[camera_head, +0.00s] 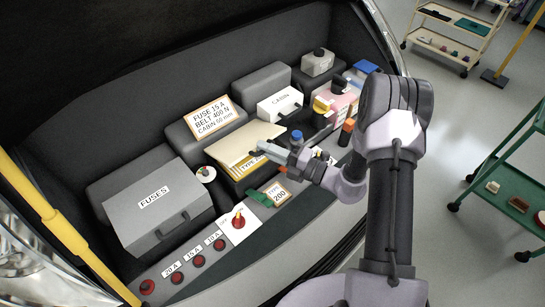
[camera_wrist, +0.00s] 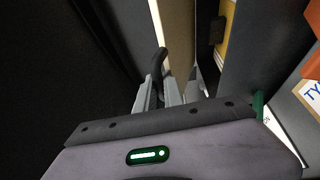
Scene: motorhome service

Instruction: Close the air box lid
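What looks like the air box is the unit with a cream slab-like top (camera_head: 238,146) and a yellow strip lettered "TYPE" (camera_head: 246,166), in the middle of the bay. The cream top sits slanted above the yellow strip; I cannot tell how wide the gap is. My gripper (camera_head: 263,149) is at the right edge of the cream top. In the wrist view my gripper (camera_wrist: 158,92) has its two grey fingers close together around a dark curved bar (camera_wrist: 158,62), which looks like a handle. Whether they grip it is unclear. A cream edge (camera_wrist: 180,40) runs just beyond the bar.
The grey fuses box (camera_head: 150,222) stands left with its lid down. The white cabin box (camera_head: 278,104) is behind right. Bottles and caps (camera_head: 322,104) crowd the right.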

